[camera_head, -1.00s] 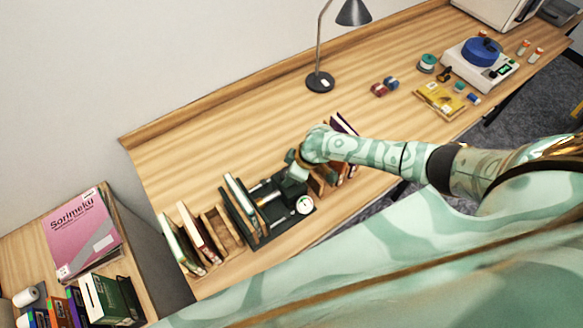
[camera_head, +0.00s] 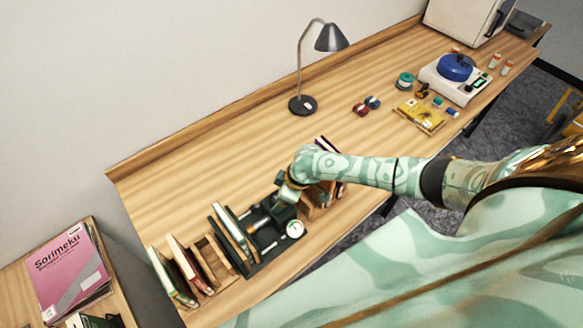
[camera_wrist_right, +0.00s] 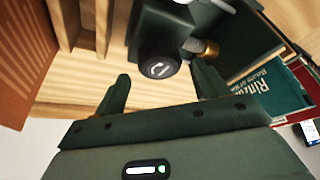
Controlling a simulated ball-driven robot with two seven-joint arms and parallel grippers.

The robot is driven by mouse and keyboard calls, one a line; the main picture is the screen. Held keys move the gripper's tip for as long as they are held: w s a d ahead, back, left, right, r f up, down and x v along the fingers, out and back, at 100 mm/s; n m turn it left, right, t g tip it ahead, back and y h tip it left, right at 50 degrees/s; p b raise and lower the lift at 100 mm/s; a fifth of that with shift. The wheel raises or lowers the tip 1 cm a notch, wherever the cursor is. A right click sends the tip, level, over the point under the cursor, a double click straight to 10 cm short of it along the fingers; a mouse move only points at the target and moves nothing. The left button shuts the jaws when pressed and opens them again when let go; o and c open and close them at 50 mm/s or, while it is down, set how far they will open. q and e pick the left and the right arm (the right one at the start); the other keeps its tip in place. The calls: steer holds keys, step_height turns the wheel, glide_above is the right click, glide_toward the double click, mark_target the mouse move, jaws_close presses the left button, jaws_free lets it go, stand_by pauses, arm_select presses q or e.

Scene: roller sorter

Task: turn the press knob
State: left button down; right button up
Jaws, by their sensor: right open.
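The press (camera_head: 262,240) is a dark green frame on the table, with books clamped at its left and a round white dial at its front right. In the right wrist view, its knob (camera_wrist_right: 158,58) is round and black with a white curved arrow on its face. My right gripper (camera_wrist_right: 162,86) is open, its two fingers either side of the knob's line and slightly short of it, not visibly touching. In the head view my right gripper (camera_head: 287,193) is at the press's right end and the knob is hidden there. My left gripper is not in view.
Wooden book holders with books (camera_head: 180,270) stand left of the press, and more books (camera_head: 328,188) stand right beside my wrist. A lamp (camera_head: 302,104) and a scale with a blue top (camera_head: 455,80) are farther back. The table's middle is clear.

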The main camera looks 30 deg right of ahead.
steer(key=p+v, duration=0.1)
steer(key=v, duration=1.3)
steer(key=shift+p, duration=0.3)
steer(key=shift+s, duration=0.1)
